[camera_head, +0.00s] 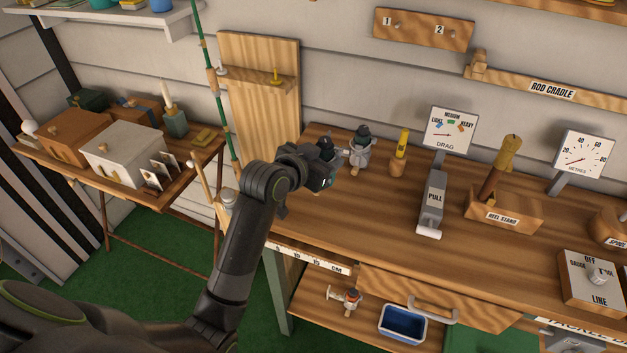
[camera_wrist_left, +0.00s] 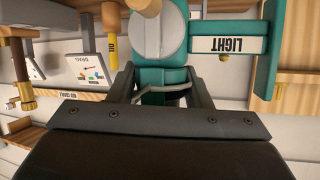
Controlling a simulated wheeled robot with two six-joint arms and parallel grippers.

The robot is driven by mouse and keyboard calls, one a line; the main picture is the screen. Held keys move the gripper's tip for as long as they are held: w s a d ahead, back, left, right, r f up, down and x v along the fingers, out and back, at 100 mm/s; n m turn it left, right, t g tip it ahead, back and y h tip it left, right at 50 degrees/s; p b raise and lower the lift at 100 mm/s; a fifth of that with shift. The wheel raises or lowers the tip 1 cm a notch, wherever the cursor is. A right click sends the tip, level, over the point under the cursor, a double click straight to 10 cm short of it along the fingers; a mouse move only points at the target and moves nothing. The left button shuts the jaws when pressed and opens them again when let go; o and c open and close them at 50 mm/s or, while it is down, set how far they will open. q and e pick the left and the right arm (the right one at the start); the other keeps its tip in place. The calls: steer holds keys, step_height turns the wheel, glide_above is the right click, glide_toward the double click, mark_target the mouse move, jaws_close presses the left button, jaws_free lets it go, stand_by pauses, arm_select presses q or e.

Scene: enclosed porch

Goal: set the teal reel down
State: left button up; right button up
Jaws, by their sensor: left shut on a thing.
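In the wrist view the teal reel (camera_wrist_left: 160,35) fills the space between the fingers, with a round grey face and a tan knob. My left gripper is shut on the reel. I cannot tell whether the reel touches the bench. My right gripper is not in view.
The wooden bench (camera_head: 390,213) holds a yellow-handled tool (camera_head: 400,152), the drag gauge (camera_head: 447,130) with its PULL block (camera_head: 432,200), and the reel stand (camera_head: 503,210). A green rod (camera_head: 215,85) stands behind my arm. Bare bench top lies in front of the reel.

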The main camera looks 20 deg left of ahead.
arm_select(q)
steer(key=shift+a+f, duration=0.1)
steer(key=shift+f, duration=2.85)
steer(key=o, duration=1.3)
steer(key=shift+r, duration=0.1)
steer(key=shift+s, duration=0.15)
steer(key=v, duration=1.2)
